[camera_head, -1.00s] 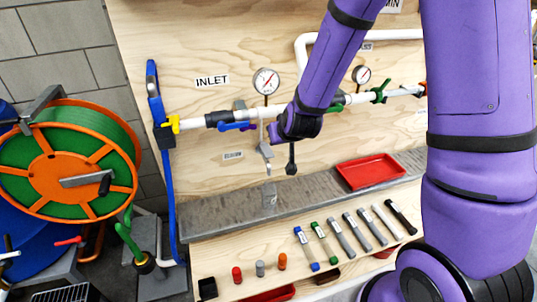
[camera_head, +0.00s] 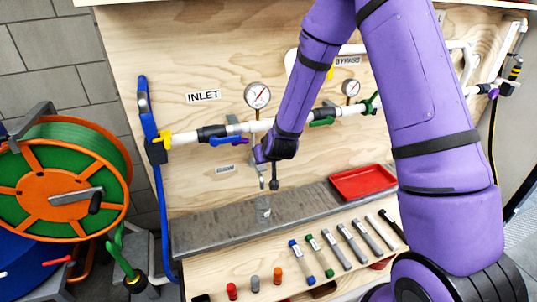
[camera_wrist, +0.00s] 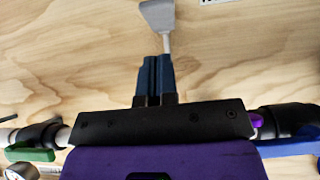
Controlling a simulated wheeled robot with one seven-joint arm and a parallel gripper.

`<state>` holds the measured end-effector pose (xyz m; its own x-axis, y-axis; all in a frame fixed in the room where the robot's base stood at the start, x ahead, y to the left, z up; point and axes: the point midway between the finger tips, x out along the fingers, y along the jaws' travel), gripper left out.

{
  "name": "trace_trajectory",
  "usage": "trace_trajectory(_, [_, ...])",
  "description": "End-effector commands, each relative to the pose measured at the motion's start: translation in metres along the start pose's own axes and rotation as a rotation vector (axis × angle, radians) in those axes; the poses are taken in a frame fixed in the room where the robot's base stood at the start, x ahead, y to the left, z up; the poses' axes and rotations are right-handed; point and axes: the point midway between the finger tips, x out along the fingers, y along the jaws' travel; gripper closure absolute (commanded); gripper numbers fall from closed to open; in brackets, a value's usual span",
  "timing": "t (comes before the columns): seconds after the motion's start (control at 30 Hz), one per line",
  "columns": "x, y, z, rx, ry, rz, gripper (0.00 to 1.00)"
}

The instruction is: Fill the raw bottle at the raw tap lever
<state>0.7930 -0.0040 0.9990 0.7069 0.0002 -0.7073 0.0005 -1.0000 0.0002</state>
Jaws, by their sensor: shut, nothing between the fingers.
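My gripper (camera_head: 274,184) points down in front of the board, below the INLET pipe. In the wrist view my gripper (camera_wrist: 156,62) has its two dark fingers together with nothing between them. A pale grey flared paddle on a slim stem, apparently the tap lever (camera_wrist: 158,15), shows just beyond the fingertips; I cannot tell if they touch. In the head view the tap's lower tip (camera_head: 262,182) shows just left of my fingers; my wrist hides the part above. A small clear-grey bottle (camera_head: 263,209) stands on the grey ledge below it.
The grey ledge (camera_head: 215,231) holds a red tray (camera_head: 362,182) at right. Several capped tubes (camera_head: 345,246) lie in front, with a red cap (camera_head: 232,291) and others nearby. A pressure gauge (camera_head: 257,95) is above. A hose reel (camera_head: 60,185) stands at left.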

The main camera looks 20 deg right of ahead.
Motion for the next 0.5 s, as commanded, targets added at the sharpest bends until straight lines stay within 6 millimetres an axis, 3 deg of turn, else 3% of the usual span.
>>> trace_trajectory(0.2, [0.023, 0.000, 0.018, 0.001, -0.003, 0.000, 1.00])
trace_trajectory(0.5, [0.034, 0.000, 0.029, 0.000, 0.000, 0.001, 1.00])
